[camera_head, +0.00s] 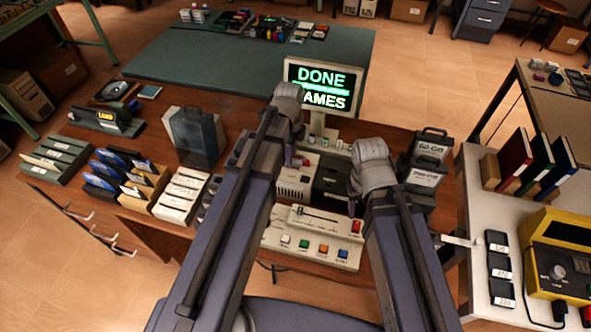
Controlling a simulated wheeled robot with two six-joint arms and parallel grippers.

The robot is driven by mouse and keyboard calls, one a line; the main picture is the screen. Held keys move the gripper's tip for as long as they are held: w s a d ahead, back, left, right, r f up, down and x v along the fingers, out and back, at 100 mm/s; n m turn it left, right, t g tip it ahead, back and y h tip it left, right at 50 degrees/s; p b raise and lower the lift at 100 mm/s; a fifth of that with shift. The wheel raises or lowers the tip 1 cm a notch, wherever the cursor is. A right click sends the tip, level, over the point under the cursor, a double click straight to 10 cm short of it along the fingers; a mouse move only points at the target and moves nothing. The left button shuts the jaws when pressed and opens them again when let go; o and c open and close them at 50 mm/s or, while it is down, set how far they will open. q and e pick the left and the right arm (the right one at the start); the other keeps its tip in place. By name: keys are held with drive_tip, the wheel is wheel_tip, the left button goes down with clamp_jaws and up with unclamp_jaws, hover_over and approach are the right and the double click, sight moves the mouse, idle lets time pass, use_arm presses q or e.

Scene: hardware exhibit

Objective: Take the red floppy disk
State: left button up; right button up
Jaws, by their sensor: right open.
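I cannot make out a red floppy disk. Small floppy-like items stand in trays at the left of the brown desk, blue ones in the middle tray (98,185) and pale ones in the box (182,190). My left gripper (289,153) is over the beige drive unit (293,184), with its jaws mostly hidden by my arm. My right gripper (352,205) points down by the dark slot unit (331,180), above the button panel (300,248); it is open, and no object shows in it.
A monitor (322,88) reading "DONE" and partly covered "AMES" stands behind my grippers. A dark disk case (194,135) is at left, and dark labelled cases (427,165) at right. Binders and a yellow device (560,262) occupy the right table.

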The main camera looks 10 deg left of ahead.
sight(296, 166)
use_arm(q)
wheel_tip(296, 166, down, 3)
drive_tip(key=shift+r+b, duration=0.1)
drive_tip(key=shift+b, duration=0.9)
use_arm(e)
wheel_tip(296, 166, down, 3)
drive_tip(key=shift+r, duration=0.1)
use_arm(q)
drive_tip(key=shift+c, duration=0.2)
clamp_jaws()
